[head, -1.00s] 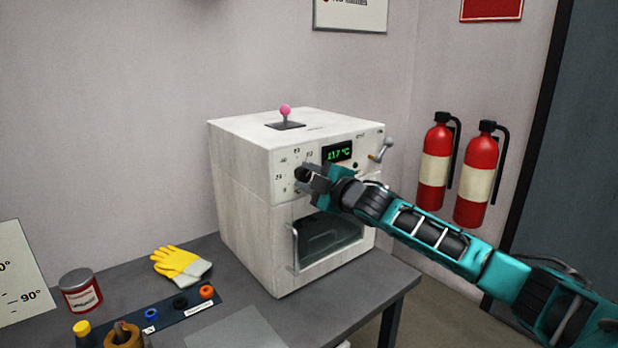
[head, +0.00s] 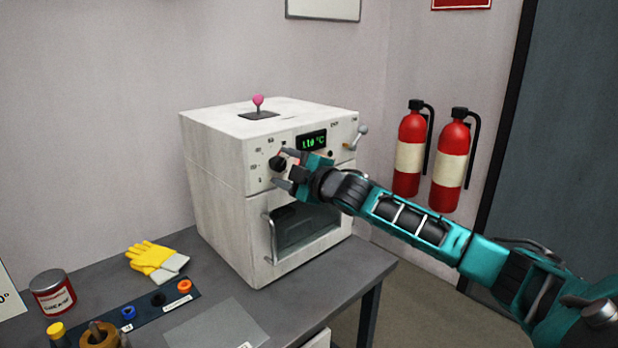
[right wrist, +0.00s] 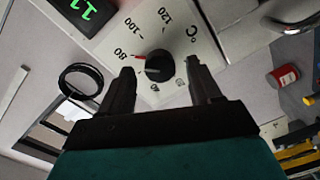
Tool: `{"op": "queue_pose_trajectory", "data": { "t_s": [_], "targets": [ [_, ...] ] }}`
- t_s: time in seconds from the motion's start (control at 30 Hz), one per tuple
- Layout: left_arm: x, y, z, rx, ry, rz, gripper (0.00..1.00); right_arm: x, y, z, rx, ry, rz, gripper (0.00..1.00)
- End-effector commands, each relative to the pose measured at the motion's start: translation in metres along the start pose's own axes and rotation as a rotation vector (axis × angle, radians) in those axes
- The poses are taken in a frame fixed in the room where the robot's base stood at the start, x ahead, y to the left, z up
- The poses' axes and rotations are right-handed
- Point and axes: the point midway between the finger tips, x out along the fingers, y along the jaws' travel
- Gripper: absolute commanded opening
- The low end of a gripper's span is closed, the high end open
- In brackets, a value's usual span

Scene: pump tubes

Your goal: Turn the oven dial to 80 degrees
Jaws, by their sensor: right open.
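The white oven (head: 222,190) stands on the grey table. Its black dial (head: 277,163) is on the upper left of the front panel and also shows in the right wrist view (right wrist: 158,67). The dial's red mark points close to the 80 on the printed scale. My right gripper (head: 284,168) is open at the dial. In the right wrist view its fingers (right wrist: 160,73) stand apart on either side of the dial, with gaps visible, so it appears not to grip. The green display (head: 312,140) is lit; its digits are hard to read. My left gripper is not in view.
A pink-knobbed lever (head: 258,102) stands on top of the oven, and a metal lever (head: 355,137) is at the panel's right. The oven door handle (head: 270,240) is below the dial. Yellow gloves (head: 153,260) and a red tin (head: 53,293) lie left.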

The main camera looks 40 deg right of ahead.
Motion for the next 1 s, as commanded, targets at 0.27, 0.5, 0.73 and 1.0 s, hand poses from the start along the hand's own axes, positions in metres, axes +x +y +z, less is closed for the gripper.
{"op": "queue_pose_trajectory", "data": {
  "t_s": [0.27, 0.5, 0.73, 1.0],
  "targets": [
    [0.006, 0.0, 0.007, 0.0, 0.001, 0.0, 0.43, -0.038, -0.003, 0.001, -0.004, 0.0, -0.003, 0.63],
    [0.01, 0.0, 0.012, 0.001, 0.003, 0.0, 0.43, -0.067, -0.003, 0.0, -0.003, 0.0, -0.004, 0.63],
    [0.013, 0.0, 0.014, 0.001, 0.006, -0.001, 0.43, -0.089, -0.002, 0.001, -0.002, 0.0, -0.004, 0.63],
    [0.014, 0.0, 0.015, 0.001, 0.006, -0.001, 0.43, -0.109, -0.001, 0.0, 0.001, 0.0, -0.002, 0.63]
  ]
}}
